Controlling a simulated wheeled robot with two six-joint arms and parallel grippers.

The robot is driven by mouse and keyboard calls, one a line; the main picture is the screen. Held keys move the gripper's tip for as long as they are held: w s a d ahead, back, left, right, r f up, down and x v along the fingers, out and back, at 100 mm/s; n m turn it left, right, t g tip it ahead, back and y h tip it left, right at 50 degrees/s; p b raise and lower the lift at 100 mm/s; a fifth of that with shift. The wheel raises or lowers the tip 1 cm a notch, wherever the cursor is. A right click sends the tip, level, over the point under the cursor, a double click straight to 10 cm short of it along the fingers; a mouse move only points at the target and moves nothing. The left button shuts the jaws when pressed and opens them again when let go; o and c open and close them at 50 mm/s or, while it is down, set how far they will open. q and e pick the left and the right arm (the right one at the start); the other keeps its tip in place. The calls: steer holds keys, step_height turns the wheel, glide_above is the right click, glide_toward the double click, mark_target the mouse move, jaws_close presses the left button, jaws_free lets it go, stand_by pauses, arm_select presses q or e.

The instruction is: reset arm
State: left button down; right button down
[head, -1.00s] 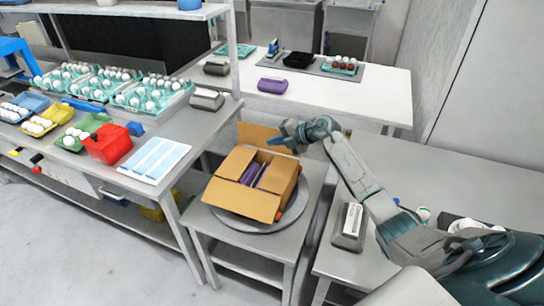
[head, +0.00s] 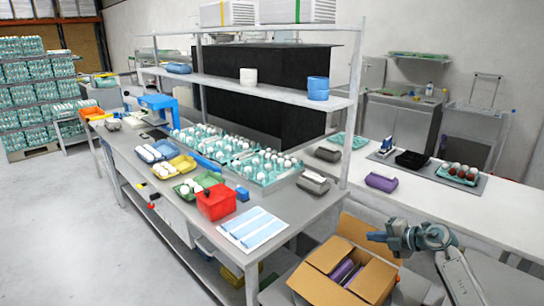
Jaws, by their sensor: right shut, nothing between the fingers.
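My right arm comes in from the lower right in the head view. Its gripper (head: 377,237) is shut and empty, pointing left, and appears above the back right side of an open cardboard box (head: 325,257). The box stands at the bottom of the view with its flaps open. Purple cartons (head: 345,272) lie inside it. My left gripper and left arm are not in view.
A long grey table (head: 290,215) holds teal egg trays (head: 268,175), a red bin (head: 215,203) and a blue-white sheet (head: 252,230). A white table (head: 460,205) at right carries a purple carton (head: 381,182) and a tray of brown eggs (head: 458,173). Open floor lies at left (head: 60,220).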

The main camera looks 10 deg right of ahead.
steer(key=s+a+r+m+t+h, duration=0.4)
steer(key=s+a+r+m+t, duration=0.2)
steer(key=s+m+t, duration=0.35)
steer(key=s+d+f+m+g+h, duration=0.3)
steer(key=s+f+m+g+h, duration=0.3)
steer(key=s+f+m+h, duration=0.6)
steer(key=s+a+f+m+g+y, duration=0.1)
steer(key=s+a+f+g+y, duration=0.2)
steer(key=s, duration=0.5)
steer(key=s+a+f+m+g+y, duration=0.15)
steer(key=s+a+g, duration=0.25)
steer(key=s, duration=0.4)
steer(key=s+a+f+g+y, duration=0.3)
steer(key=s+a, duration=0.1)
steer(key=s, duration=0.4)
steer(key=d+f+g+b, duration=0.1)
steer(key=d+f, duration=0.1)
steer(key=f, duration=1.4)
steer(key=d+f+b, duration=0.1)
steer(key=d+f, duration=0.1)
steer(key=f, duration=1.4)
steer(key=s+f+m+g, duration=0.1)
steer(key=s+f, duration=1.7)
steer(key=f, duration=0.1)
steer(key=shift+d+f+b, duration=0.3)
steer(key=shift+d+b, duration=0.05)
steer(key=shift+b, duration=0.05)
